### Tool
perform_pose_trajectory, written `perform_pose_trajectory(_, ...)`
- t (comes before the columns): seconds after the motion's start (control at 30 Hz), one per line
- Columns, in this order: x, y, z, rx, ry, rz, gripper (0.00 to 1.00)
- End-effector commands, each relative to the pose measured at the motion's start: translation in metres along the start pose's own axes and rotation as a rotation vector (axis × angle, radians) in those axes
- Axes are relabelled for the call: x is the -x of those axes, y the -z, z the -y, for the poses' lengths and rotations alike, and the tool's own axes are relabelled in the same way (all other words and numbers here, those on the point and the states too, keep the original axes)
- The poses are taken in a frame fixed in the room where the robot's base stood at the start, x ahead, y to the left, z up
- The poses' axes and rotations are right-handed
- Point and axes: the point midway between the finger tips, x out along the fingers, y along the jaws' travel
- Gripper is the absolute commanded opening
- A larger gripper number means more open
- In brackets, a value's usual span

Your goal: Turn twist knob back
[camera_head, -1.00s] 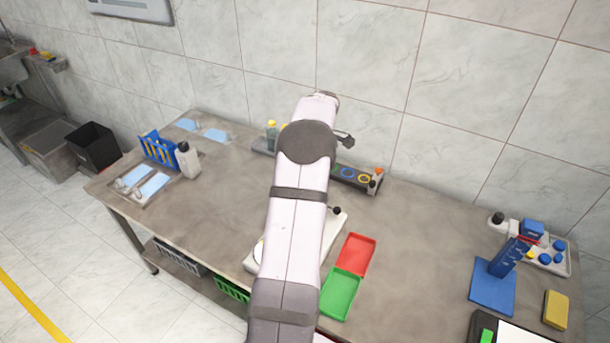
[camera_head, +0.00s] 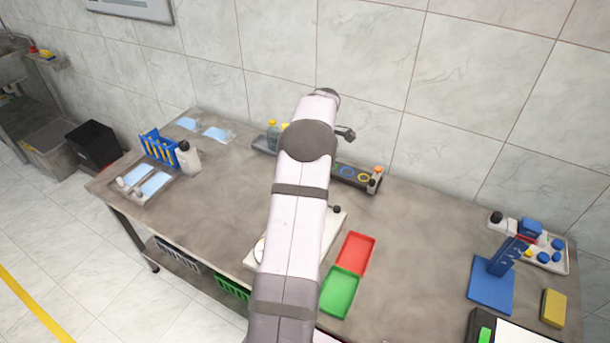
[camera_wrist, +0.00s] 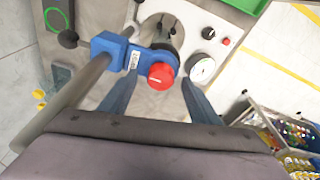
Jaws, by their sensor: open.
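In the wrist view, my gripper (camera_wrist: 157,82) is open, with one blue-grey finger on each side of a round red knob (camera_wrist: 161,75). The red knob sits at the end of a blue clamp-like arm (camera_wrist: 120,48). Whether the fingers touch the knob cannot be told. A small black knob (camera_wrist: 208,32) is on the pale panel (camera_wrist: 178,12) to the upper right. Which knob is the twist knob is not clear. In the head view, my arm hides the gripper and most of the pale device (camera_head: 333,228).
A round gauge (camera_wrist: 201,69) and a small red button (camera_wrist: 226,41) sit on the panel. A red tray (camera_head: 356,253) and a green tray (camera_head: 340,291) lie right of my arm. A blue stand (camera_head: 492,285) is farther right. The table between is clear.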

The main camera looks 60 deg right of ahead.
Motion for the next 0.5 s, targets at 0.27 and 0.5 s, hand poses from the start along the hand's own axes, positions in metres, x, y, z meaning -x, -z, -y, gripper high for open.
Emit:
perform_pose_trajectory(0.27, 0.022, 0.004, 0.0, 0.0, -0.001, 0.0, 0.56)
perform_pose_trajectory(0.5, 0.039, 0.008, 0.0, 0.0, -0.002, 0.0, 0.56)
